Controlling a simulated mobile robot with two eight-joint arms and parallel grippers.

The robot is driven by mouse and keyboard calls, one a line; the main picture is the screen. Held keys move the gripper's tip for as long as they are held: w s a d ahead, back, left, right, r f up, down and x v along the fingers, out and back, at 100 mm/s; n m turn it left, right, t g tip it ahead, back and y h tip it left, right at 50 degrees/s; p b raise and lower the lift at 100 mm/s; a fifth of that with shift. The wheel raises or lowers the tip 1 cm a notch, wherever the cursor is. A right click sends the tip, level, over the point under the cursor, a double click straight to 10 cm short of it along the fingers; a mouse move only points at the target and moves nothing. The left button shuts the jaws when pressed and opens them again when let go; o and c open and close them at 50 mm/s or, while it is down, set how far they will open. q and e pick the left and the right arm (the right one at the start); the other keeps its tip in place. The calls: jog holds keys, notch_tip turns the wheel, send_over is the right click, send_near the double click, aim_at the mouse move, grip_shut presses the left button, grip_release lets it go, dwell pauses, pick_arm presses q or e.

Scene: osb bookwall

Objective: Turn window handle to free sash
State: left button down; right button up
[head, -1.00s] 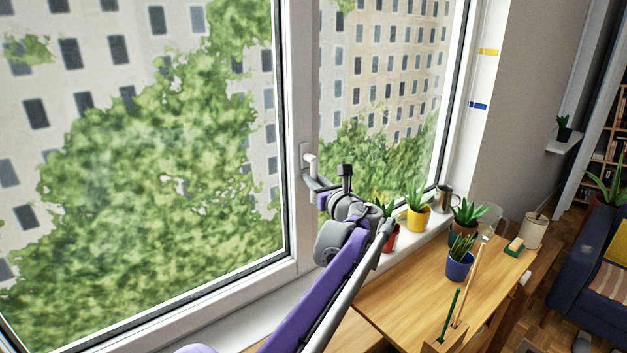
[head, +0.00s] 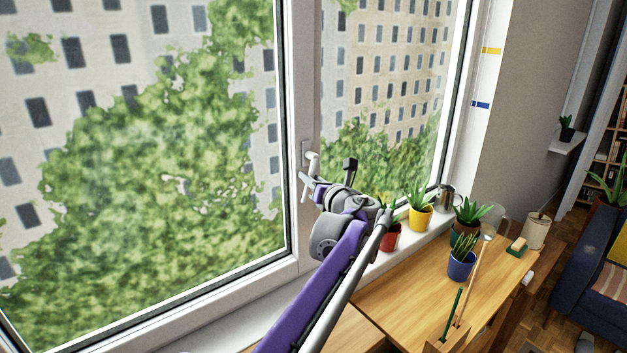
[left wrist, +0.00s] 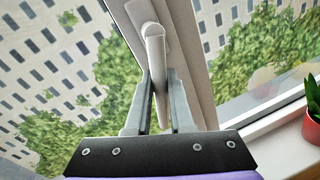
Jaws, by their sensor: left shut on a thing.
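The white window handle (head: 312,160) is mounted on the white frame post (head: 301,85) between the two panes. Its lever hangs downward, slightly tilted. My left gripper (head: 307,182) reaches it from the right and is shut on its lower part. In the left wrist view the handle (left wrist: 154,50) runs down from its pivot between the two grey fingers of my left gripper (left wrist: 159,85). The window sash (head: 288,130) looks shut in its frame. The fingers hide part of the lever in the head view. My right gripper is not in view.
Potted plants stand on the sill right of my arm, including a red pot (head: 391,238) and a yellow pot (head: 420,218), with a metal mug (head: 446,197) beyond. A wooden desk (head: 400,300) with a blue pot (head: 461,266) lies below them.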

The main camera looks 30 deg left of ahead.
aim_at(298, 164)
pick_arm(q)
jog(key=m, duration=0.1)
jog(key=s+m, duration=0.1)
jog(key=r+m, duration=0.1)
jog(key=m, duration=0.1)
jog(key=shift+s+a+g, duration=0.35)
jog(key=shift+s+g, duration=0.05)
jog(key=m, duration=0.1)
jog(key=s+r+m+g, duration=0.1)
jog(key=m, duration=0.1)
jog(key=r+m, duration=0.1)
jog(key=m, duration=0.1)
jog(key=shift+s+a+r+g+b, duration=0.15)
jog(key=shift+a+g+b, duration=0.15)
jog(key=shift+b, duration=0.05)
jog(key=shift+s+r+m+g+b, duration=0.15)
jog(key=shift+r+m+g+b, duration=0.4)
jog(key=shift+m, duration=0.75)
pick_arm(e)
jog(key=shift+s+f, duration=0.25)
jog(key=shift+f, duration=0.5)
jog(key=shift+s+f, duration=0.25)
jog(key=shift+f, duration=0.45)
pick_arm(q)
jog(key=shift+r, duration=0.15)
